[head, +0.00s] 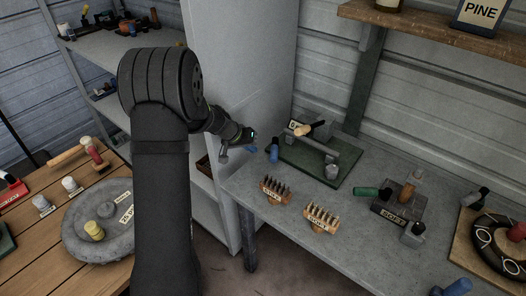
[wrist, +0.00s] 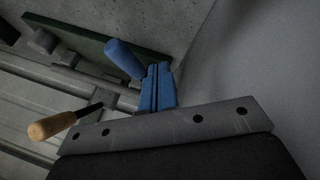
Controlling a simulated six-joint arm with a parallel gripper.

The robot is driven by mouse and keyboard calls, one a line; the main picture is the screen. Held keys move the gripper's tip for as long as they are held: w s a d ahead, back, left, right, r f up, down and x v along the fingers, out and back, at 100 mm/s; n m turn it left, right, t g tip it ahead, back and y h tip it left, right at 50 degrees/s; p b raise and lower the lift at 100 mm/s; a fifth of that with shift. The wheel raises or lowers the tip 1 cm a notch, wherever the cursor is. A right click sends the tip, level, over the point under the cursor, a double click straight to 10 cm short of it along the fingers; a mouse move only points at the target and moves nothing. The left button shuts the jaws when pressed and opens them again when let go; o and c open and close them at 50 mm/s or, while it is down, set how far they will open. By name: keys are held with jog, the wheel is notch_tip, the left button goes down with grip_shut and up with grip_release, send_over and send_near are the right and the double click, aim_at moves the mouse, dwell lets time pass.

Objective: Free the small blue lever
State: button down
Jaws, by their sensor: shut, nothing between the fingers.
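The small blue lever (head: 274,151) stands at the left end of the green board on the grey bench. In the wrist view its blue handle (wrist: 124,57) shows just beyond my fingertips, tilted. My gripper (head: 250,149) is to the left of the lever, near the bench's left end, with its blue fingers shut and empty. In the wrist view the shut fingers (wrist: 158,86) appear close beside the handle; I cannot tell whether they touch it. The lever's lower part is partly hidden behind the fingers there. A wooden-handled tool (head: 306,130) lies across the grey bar (head: 318,151) on the board.
The green board (head: 340,179) also bears a grey cylinder (head: 332,171). Two wooden racks (head: 275,190) of dark bits stand in front. A green-handled tool (head: 372,192) and a grey block lie to the right. A pale cabinet wall (head: 240,70) rises close behind my gripper.

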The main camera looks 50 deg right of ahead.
aim_at(273, 154)
jog(key=shift+s+d+f, duration=0.4)
jog(key=shift+s+d, duration=0.25)
jog(key=shift+s, duration=0.25)
jog(key=shift+s+d+f, duration=0.35)
jog(key=shift+s+d, duration=0.3)
jog(key=shift+s, duration=0.2)
jog(key=shift+s+d+n+t, duration=0.25)
jog(key=shift+s+n+t, duration=0.45)
jog(key=shift+s+n, duration=0.4)
jog(key=shift+s+d, duration=0.25)
jog(key=shift+s, duration=0.2)
